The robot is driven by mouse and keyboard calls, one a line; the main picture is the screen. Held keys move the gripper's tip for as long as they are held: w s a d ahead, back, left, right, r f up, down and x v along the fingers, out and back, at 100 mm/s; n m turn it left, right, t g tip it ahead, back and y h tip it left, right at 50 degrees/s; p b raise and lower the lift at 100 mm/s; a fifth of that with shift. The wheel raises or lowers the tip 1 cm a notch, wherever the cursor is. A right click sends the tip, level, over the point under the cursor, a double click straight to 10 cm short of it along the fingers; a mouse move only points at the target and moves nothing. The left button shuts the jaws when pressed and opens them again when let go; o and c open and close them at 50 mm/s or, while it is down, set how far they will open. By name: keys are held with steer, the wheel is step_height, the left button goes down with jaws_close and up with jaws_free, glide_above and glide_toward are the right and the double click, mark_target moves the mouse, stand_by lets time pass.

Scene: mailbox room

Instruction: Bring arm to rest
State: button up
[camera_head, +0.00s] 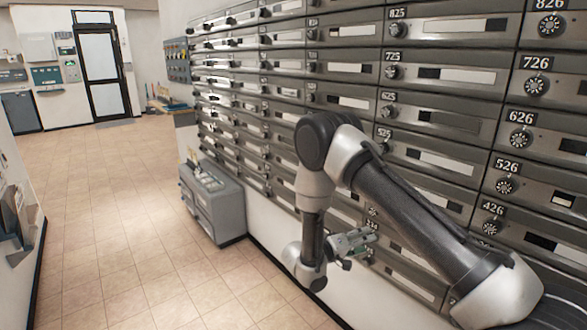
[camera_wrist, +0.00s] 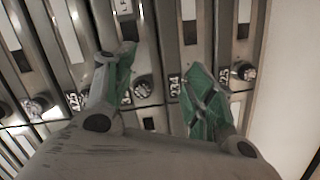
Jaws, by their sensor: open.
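My arm (camera_head: 400,195) reaches across the front of the mailbox wall, bent at the elbow, with its wrist hanging low. My gripper (camera_head: 368,240) is beside the lower rows of mailboxes, pointing toward them. In the wrist view my gripper (camera_wrist: 158,75) has its two green-padded fingers spread apart, with nothing between them but mailbox fronts behind. I cannot tell whether the fingers touch the mailboxes.
The mailbox wall (camera_head: 440,120), with round dials and number plates, fills the right side. A grey cabinet (camera_head: 213,200) stands on the floor against it. The tiled floor (camera_head: 110,220) is open to the left, toward a dark-framed door (camera_head: 102,70).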

steer(key=s+d+r+n+g+y, duration=0.1)
steer(key=s+d+r+n+g, duration=0.15)
steer(key=s+g, duration=0.2)
steer(key=s+d+r+n+g, duration=0.1)
steer(key=s+d+r+g, duration=0.15)
steer(key=s, duration=0.25)
steer(key=s+d+r+m+t+y, duration=0.2)
steer(key=s+r+y, duration=0.5)
steer(key=s+r, duration=0.5)
steer(key=s+d+r+m+t+y, duration=0.2)
steer(key=s+r+y, duration=0.5)
steer(key=s+r, duration=0.5)
step_height(320, 180, up, 4)
steer(key=shift+s+d+f, duration=0.15)
steer(key=shift+s+d, duration=0.25)
steer(key=shift+d, duration=0.4)
